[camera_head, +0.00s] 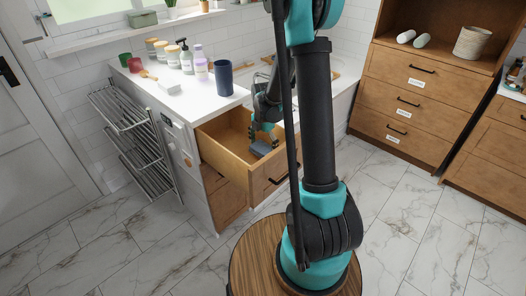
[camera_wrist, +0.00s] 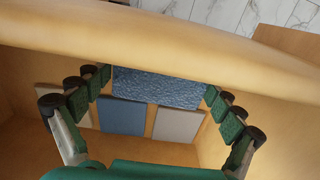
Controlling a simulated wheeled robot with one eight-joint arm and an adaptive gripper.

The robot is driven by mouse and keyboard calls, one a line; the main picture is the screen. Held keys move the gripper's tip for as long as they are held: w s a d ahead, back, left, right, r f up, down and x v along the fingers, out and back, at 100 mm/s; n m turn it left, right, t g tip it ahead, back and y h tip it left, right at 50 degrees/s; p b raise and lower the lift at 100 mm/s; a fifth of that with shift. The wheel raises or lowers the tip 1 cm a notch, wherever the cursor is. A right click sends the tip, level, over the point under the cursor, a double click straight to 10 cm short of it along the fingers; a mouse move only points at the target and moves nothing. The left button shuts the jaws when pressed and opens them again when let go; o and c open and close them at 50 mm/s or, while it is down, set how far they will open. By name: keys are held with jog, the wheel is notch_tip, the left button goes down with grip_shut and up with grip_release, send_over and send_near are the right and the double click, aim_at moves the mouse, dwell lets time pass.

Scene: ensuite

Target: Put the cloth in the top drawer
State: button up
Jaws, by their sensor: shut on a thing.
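The top drawer (camera_head: 225,141) of the white-topped wooden cabinet is pulled open. My gripper (camera_head: 263,140) reaches down into it. In the wrist view, my gripper (camera_wrist: 158,86) has its green fingers on the two sides of a textured blue cloth (camera_wrist: 155,88) and is shut on it. The cloth also shows in the head view (camera_head: 261,149) as a small blue-grey shape inside the drawer. Whether the cloth touches the drawer floor is unclear. My arm hides part of the drawer in the head view.
Flat blue (camera_wrist: 123,117) and pale grey (camera_wrist: 178,125) pieces lie in the drawer below the cloth. The drawer front (camera_wrist: 190,40) stands close by. Bottles and a dark blue cup (camera_head: 223,77) stand on the counter. A metal rack (camera_head: 130,135) is at the left.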

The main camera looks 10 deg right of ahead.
aim_at(263, 147)
jog(key=shift+f, duration=1.2)
jog(key=shift+f, duration=0.1)
jog(key=o, duration=0.9)
notch_tip(263, 147, up, 12)
